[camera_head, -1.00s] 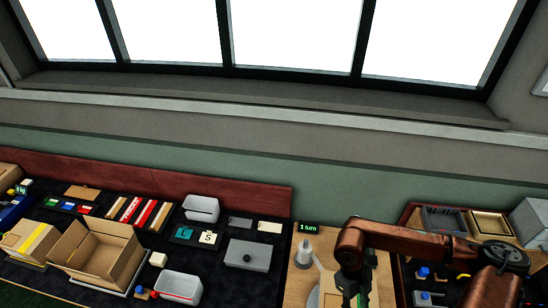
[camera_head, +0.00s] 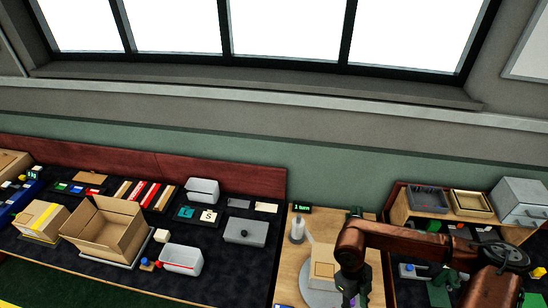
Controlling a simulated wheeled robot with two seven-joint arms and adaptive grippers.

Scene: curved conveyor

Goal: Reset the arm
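My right arm (camera_head: 400,240) comes in from the lower right in the head view and bends down over the wooden table section. My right gripper (camera_head: 352,288) points down at the bottom of the picture, beside a small cardboard box (camera_head: 322,268) on a round grey plate (camera_head: 312,290). Its fingertips are small and dark, so I cannot tell whether they are open or shut. My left arm and gripper are not in view.
To the left a dark table holds an open cardboard box (camera_head: 104,232), a taped box (camera_head: 42,220), white bins (camera_head: 181,260) and a grey block (camera_head: 246,231). Trays (camera_head: 472,203) and a drawer cabinet (camera_head: 520,203) are at right.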

